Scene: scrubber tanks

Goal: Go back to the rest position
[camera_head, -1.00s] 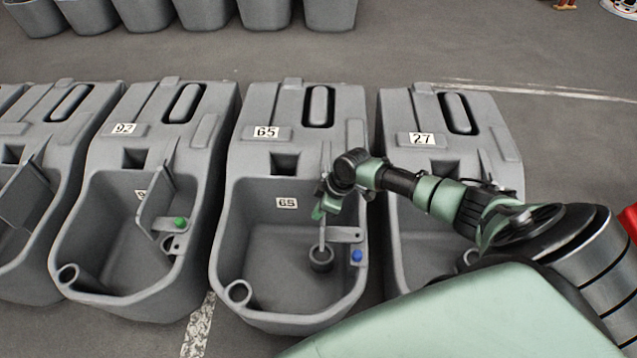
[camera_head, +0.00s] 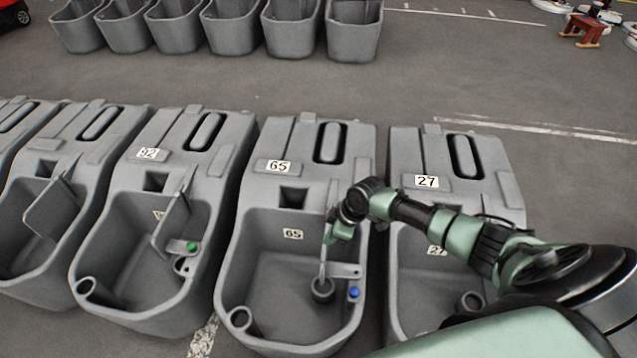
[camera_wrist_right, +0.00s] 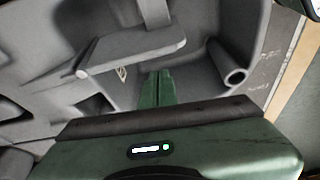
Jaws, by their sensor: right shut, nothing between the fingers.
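My right arm comes in from the right in the head view. My right gripper (camera_head: 338,234) is over the right side of the grey tank numbered 65 (camera_head: 262,262). In the right wrist view its two green fingers (camera_wrist_right: 158,86) lie together, shut and empty. A grey plate (camera_wrist_right: 135,52) and a round tube (camera_wrist_right: 232,80) of the tank show beyond them. In the head view a thin upright rod with a dark cup (camera_head: 322,290) stands below the gripper, near a blue knob (camera_head: 354,292). I cannot tell if the gripper touches the rod. My left gripper is out of view.
Tank 27 (camera_head: 425,182) stands to the right, partly behind my arm. Tank 92 (camera_head: 120,245), with a green knob (camera_head: 191,247), stands to the left, with more tanks beyond. The floor (camera_head: 400,80) behind the row is clear up to a row of bins (camera_head: 292,38).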

